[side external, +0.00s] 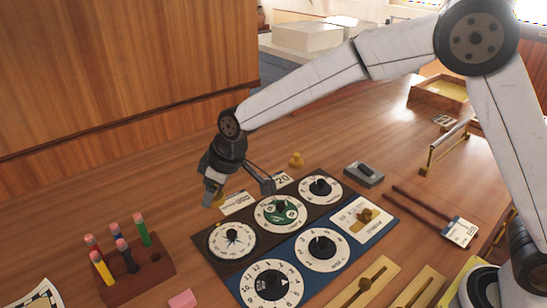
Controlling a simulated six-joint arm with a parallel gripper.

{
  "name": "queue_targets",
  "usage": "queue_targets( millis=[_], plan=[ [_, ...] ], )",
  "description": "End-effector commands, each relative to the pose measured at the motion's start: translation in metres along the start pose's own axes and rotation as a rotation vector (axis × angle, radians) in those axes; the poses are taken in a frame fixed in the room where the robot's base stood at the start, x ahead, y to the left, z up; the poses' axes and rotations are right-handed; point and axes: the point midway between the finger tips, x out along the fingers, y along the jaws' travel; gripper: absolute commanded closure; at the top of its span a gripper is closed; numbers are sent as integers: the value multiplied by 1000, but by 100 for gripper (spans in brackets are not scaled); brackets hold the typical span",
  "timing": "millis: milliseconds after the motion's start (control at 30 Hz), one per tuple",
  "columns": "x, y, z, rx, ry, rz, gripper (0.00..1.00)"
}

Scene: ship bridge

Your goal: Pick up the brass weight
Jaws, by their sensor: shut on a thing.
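My gripper (213,192) points down over the table just left of the dial panel. It is shut on a small yellowish thing, the brass weight (218,200), mostly hidden by the fingers. Only a sliver of it shows at the fingertips. I cannot tell whether it touches the table.
The dial panel (335,224) lies right of my gripper, with white cards (238,203) by its back edge. A wooden block (137,274) holds several upright coloured pencils at front left. A grey switch box (363,175) and brass rail (445,148) are farther right. The table's back left is clear.

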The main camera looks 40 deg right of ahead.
Motion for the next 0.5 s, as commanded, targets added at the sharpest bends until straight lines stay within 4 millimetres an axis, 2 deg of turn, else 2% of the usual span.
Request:
queue_targets(
  millis=[200, 500],
  plan=[
    [-22, -8, 19, -1, 4, 1, 100],
    [-38, -14, 33, 0, 3, 1, 100]
  ],
)
